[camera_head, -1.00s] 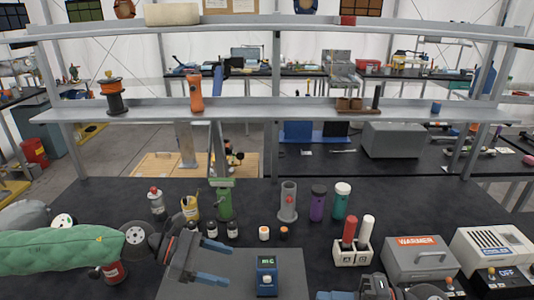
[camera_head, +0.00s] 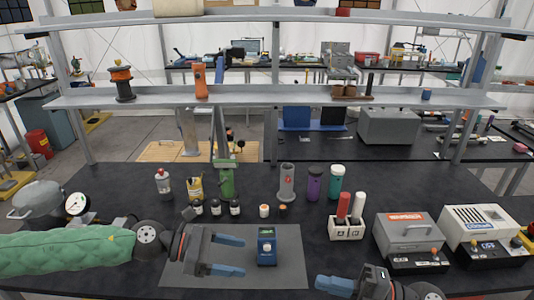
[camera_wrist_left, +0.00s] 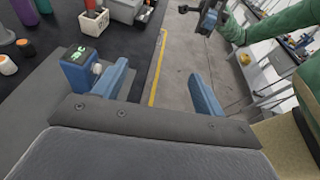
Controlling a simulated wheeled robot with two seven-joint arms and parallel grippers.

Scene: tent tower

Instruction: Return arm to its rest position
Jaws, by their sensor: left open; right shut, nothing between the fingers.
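My left gripper (camera_head: 243,256) is open and empty, low over the grey mat (camera_head: 288,272) at the front of the table. Its fingers point right in the head view, just left of a small blue device (camera_head: 266,247). In the left wrist view the open fingers (camera_wrist_left: 162,90) have nothing between them, and the blue device (camera_wrist_left: 82,68) is outside them, beside the left one. My right gripper (camera_head: 322,284) is shut and empty at the front edge, right of the mat. It also shows in the left wrist view (camera_wrist_left: 205,20).
A white holder (camera_head: 346,232) with red and white tubes, a grey warmer (camera_head: 408,236) and a white machine (camera_head: 482,230) stand at the right. Bottles, small jars and cylinders line the middle back. A round pot with a gauge (camera_head: 38,203) stands left. A shelf (camera_head: 300,103) spans above.

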